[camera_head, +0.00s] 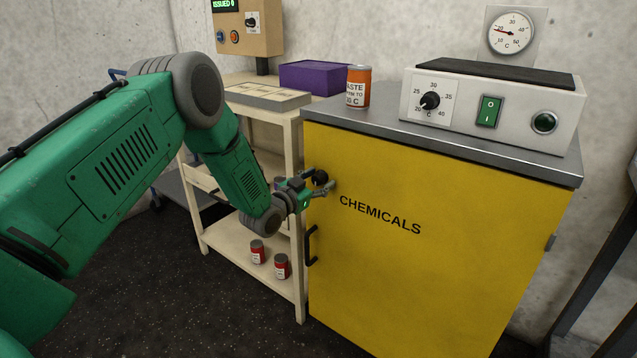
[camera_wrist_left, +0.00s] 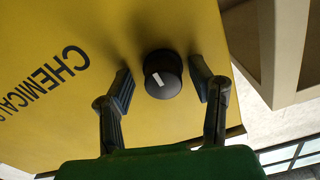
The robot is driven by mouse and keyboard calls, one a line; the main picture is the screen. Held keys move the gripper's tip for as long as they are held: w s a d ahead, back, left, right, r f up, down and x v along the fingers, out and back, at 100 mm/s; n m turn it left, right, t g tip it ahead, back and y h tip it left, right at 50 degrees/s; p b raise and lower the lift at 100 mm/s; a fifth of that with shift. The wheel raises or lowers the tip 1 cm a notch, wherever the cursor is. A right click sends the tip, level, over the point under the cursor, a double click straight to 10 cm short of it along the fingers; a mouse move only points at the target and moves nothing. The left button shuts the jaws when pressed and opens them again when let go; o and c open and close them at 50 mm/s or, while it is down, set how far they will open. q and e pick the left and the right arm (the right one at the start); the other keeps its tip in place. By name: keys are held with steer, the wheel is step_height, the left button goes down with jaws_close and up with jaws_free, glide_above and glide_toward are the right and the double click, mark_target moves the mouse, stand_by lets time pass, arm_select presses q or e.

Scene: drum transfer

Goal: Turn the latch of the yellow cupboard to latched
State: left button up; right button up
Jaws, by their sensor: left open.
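The yellow cupboard (camera_head: 420,250) stands at the right in the head view, its door marked CHEMICALS and shut as far as I can see. Its latch (camera_head: 320,177) is a round black knob near the door's upper left edge. In the left wrist view the latch (camera_wrist_left: 162,73) shows a white mark on its face, tilted from the picture's vertical. My left gripper (camera_head: 322,186) is open at the latch, and in the wrist view its two fingers (camera_wrist_left: 160,95) stand on either side of the knob with gaps. My right gripper is in neither view.
A black door handle (camera_head: 311,245) sits below the latch. On the cupboard top are an orange waste can (camera_head: 358,87) and a white hotplate unit (camera_head: 490,108). A cream shelf trolley (camera_head: 265,105) stands close left of the cupboard, with red cans (camera_head: 281,266) on its lower shelf.

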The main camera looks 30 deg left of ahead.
arm_select(q)
steer(key=shift+c, duration=0.5)
steer(key=shift+a+f, duration=0.15)
steer(key=shift+a, duration=0.15)
jaws_close()
